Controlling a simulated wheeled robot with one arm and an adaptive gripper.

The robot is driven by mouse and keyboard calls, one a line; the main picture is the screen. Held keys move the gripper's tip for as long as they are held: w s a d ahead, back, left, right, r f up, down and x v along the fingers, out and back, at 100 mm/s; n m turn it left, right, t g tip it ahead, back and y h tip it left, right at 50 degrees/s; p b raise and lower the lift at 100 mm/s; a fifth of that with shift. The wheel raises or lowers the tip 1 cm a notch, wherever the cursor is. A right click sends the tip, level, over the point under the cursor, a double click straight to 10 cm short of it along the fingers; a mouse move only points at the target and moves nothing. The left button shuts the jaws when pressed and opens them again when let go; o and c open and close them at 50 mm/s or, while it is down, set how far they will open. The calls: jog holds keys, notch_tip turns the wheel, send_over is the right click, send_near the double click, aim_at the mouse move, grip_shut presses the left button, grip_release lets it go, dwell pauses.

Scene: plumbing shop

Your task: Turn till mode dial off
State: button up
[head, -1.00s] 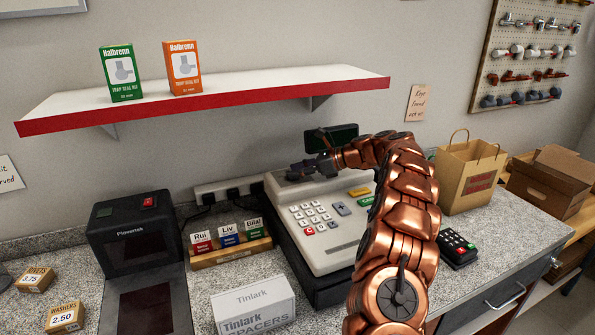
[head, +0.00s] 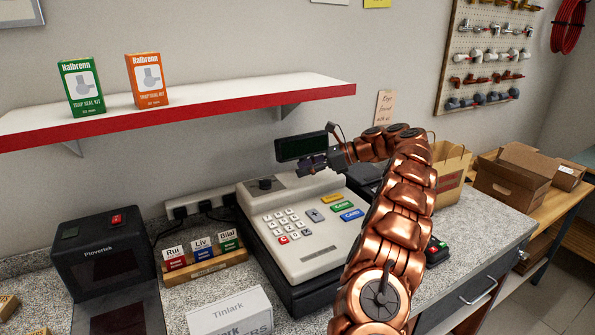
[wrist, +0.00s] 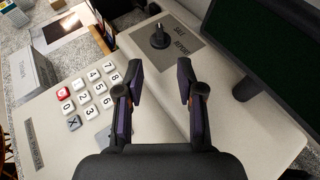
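The till (head: 315,252) stands on the counter, with white number keys and a grey plate at its back left. The black mode dial (head: 265,184) sits on that plate and is clear of my gripper. In the wrist view the dial (wrist: 159,38) stands up beside printed words that seem to read "SALE" and "REPORT". Which position it points to is too small to tell. My gripper (head: 308,166) is to the right of the dial, above the till top. In the wrist view my gripper (wrist: 160,84) is open, with nothing between its fingers.
The till's dark display (head: 301,148) rises close behind my gripper. A red-edged shelf (head: 200,110) hangs on the wall above. A small rack of tags (head: 205,270) and a black machine (head: 100,250) stand left of the till. A paper bag (head: 450,175) stands right.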

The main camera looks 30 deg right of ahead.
dwell(0.6)
jog(key=s+a+r+n+g, duration=0.25)
jog(key=s+a+n, duration=0.25)
jog(key=a, duration=0.7)
jog(key=s+a+r+n+g, duration=0.25)
jog(key=s+a+n, duration=0.2)
jog(key=a, duration=0.75)
jog(key=s+a+f+n+g+h, duration=0.2)
jog(key=s+a+n, duration=0.15)
jog(key=s, duration=0.35)
jog(key=s+a+f+n+g+h, duration=0.1)
jog(key=s+a+f+n+h, duration=0.1)
jog(key=s+a, duration=0.35)
jog(key=s+d+f+n+h, duration=0.2)
jog(key=s+f+n, duration=0.1)
jog(key=s, duration=0.6)
jog(key=s+d+f+n+h, duration=0.2)
jog(key=s+d+f+n, duration=0.1)
jog(key=s, duration=0.6)
jog(key=s+d+f+n+g+h, duration=0.1)
jog(key=s+d+f+n+h, duration=0.2)
jog(key=s, duration=0.6)
jog(key=shift+s+f+n, duration=0.25)
jog(key=shift+f+n, duration=0.15)
jog(key=shift+f, duration=0.05)
